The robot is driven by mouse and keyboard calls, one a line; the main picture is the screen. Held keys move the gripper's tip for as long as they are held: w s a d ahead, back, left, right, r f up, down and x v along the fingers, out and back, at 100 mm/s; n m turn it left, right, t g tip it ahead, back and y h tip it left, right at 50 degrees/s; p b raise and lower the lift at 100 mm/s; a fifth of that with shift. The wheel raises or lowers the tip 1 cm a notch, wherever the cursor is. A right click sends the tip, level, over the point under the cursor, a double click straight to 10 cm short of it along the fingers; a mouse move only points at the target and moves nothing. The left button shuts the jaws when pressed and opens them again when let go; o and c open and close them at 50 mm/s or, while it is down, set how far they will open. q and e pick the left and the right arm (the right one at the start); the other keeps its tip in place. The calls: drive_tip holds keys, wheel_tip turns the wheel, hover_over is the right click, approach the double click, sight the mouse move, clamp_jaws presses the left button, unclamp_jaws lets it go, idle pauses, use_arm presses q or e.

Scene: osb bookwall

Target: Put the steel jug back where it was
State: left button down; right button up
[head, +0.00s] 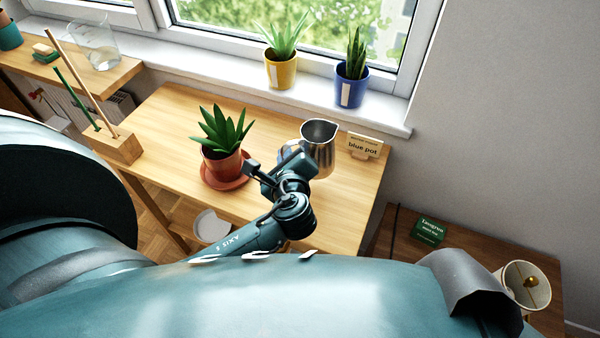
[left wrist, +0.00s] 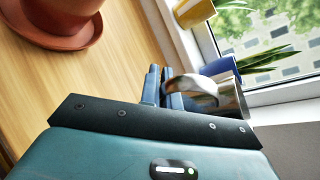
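The steel jug (head: 319,150) is upright at the right part of the wooden table (head: 185,112), just left of the "blue pot" sign (head: 363,148). I cannot tell whether its base touches the tabletop. My left gripper (head: 287,160) is at the jug's near left side. In the left wrist view, its fingers (left wrist: 162,87) are close together on the handle of the jug (left wrist: 232,97). The jug's lower part is partly hidden by the gripper. My right gripper is not in view.
A potted plant on a terracotta saucer (head: 210,182) stands left of my gripper. Yellow (head: 281,72) and blue (head: 351,88) pots stand on the windowsill behind. A wooden block with sticks (head: 117,146) is at the table's left end. The table's back middle is clear.

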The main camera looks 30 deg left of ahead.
use_arm(q)
drive_tip(key=shift+f+b, duration=0.35)
drive_tip(key=shift+f, duration=3.15)
drive_tip(key=shift+f, duration=0.15)
drive_tip(key=c, duration=1.6)
unclamp_jaws()
